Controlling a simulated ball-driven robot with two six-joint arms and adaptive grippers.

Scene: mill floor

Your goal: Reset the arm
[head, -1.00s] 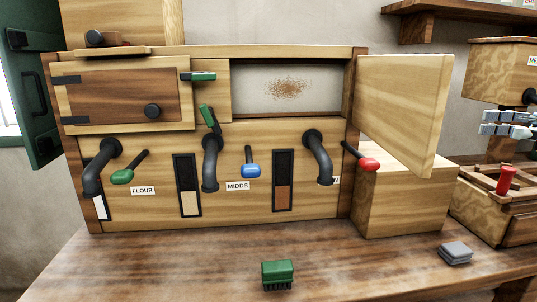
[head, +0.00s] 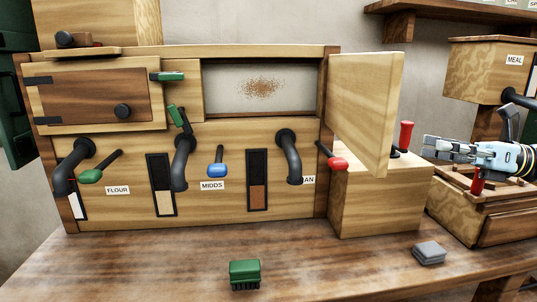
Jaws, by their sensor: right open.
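My right gripper (head: 430,148) is at the right edge of the view, with its fingers pointing left and apart. It is empty. It hangs above a wooden box (head: 500,210), just above the red handle (head: 478,182) there. My left gripper is out of view.
The wooden sifter cabinet (head: 240,190) carries black spouts and green, blue and red levers. Its right door stands open beside the gripper. A green brush (head: 244,274) and a grey block (head: 428,253) lie on the bench (head: 150,262). The bench's front middle is otherwise clear.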

